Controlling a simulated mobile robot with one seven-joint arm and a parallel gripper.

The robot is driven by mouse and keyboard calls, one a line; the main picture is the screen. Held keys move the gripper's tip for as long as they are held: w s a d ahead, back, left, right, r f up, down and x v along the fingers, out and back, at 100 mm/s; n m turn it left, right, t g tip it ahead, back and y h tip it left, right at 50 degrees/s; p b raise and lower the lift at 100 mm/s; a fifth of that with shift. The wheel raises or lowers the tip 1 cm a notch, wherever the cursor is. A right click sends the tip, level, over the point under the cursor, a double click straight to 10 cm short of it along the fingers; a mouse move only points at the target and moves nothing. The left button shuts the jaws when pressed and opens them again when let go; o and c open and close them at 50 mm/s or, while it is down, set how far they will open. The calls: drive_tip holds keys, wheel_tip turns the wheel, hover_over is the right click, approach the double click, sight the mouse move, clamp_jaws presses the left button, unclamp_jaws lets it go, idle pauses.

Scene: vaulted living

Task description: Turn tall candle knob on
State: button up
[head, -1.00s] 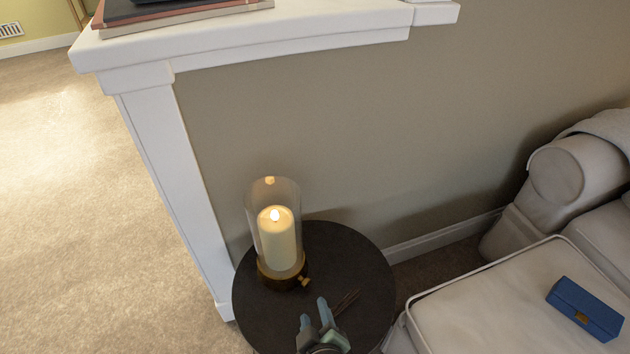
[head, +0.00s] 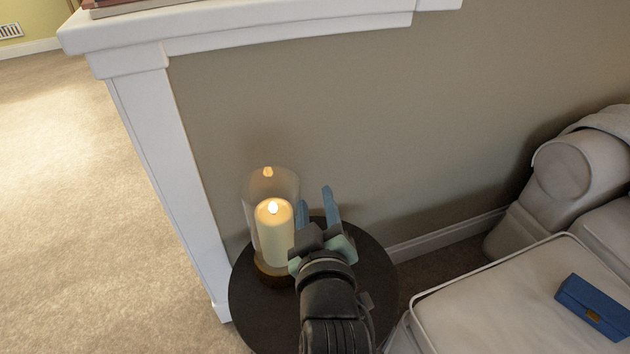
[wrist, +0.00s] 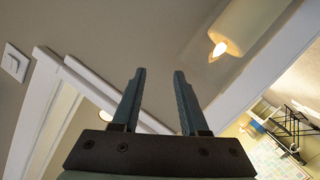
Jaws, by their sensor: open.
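The tall candle (head: 274,232) stands upright in a glass cylinder on a brass base (head: 270,268), on a round dark side table (head: 262,308). Its flame is glowing. The brass knob on the base is hidden behind my arm in the head view. My gripper (head: 316,205) is open and empty, just right of the glass, its blue fingers pointing up and away. In the wrist view my gripper (wrist: 159,75) shows two parted fingers with nothing between them. The candle (wrist: 245,25) and its lit flame show there at the upper right.
A white-trimmed half wall (head: 175,170) stands behind and left of the table. A pale sofa (head: 500,300) with a blue box (head: 592,306) on it is at the right. Open carpet (head: 80,200) lies at the left.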

drive_tip(key=shift+m+t, duration=0.4)
drive_tip(key=shift+t, duration=0.3)
drive_tip(key=shift+w+r+b, duration=0.2)
drive_tip(key=shift+r, duration=1.15)
drive_tip(key=shift+w+r+b, duration=0.15)
drive_tip(key=shift+r+b, duration=0.05)
drive_tip(key=shift+r, duration=1.15)
drive_tip(key=s+r+m+t, duration=0.1)
drive_tip(key=s+r+t, duration=0.15)
drive_tip(key=r, duration=0.75)
drive_tip(key=s+r+m+t, duration=0.1)
drive_tip(key=r+m+t, duration=0.15)
drive_tip(key=r, duration=0.85)
drive_tip(key=s+a+r+m+t, duration=0.1)
drive_tip(key=s+r+t, duration=0.2)
drive_tip(key=s+r, duration=0.4)
drive_tip(key=s+r+m+t, duration=0.2)
drive_tip(key=s+r, duration=0.2)
drive_tip(key=r, duration=0.5)
wheel_tip(320, 180, up, 30)
drive_tip(key=p, duration=3.1)
drive_tip(key=shift+w+a+r+h+p, duration=0.15)
drive_tip(key=shift+w+a+h+p, duration=0.15)
drive_tip(key=shift+w+h, duration=0.1)
